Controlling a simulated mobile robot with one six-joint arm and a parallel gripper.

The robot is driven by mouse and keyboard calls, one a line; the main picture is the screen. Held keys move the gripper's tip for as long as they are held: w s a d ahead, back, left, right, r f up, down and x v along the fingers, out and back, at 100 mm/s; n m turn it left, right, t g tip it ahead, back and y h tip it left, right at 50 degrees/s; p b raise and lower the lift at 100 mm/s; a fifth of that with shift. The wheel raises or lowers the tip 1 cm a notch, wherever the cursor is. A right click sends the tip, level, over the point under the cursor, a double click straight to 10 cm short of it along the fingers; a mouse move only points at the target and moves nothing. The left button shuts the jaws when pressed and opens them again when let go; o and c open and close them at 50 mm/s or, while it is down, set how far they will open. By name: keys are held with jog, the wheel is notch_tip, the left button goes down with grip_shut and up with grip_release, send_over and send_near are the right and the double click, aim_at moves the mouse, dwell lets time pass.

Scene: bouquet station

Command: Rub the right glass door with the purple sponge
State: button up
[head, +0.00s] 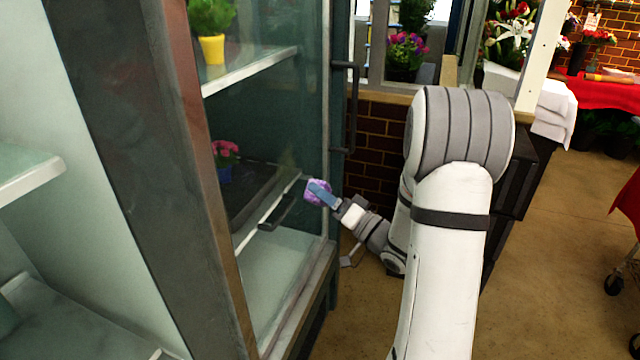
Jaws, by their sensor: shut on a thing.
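The purple sponge (314,192) is held at the end of my arm, in the middle of the head view. My gripper (322,194) is shut on it, with a blue finger showing over the sponge's near side. The right glass door (270,130) stands in the cabinet front with a dark vertical handle (352,105) at its right. The sponge is at the lower right part of the glass, near the door's right frame. I cannot tell whether it touches the glass.
A thick dark post (150,150) stands left of the door. A brick wall (376,150) lies behind my arm. The floor (560,240) at right is open.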

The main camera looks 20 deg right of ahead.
aim_at(279, 180)
jog(key=shift+w+a, duration=0.55)
jog(key=shift+a, duration=0.25)
jog(key=shift+w+a, duration=0.6)
jog(key=shift+a, duration=0.25)
jog(key=shift+w+a, duration=0.55)
jog(key=shift+a, duration=0.25)
jog(key=shift+w+a, duration=0.6)
jog(key=shift+a, duration=0.2)
jog(key=shift+d, duration=0.1)
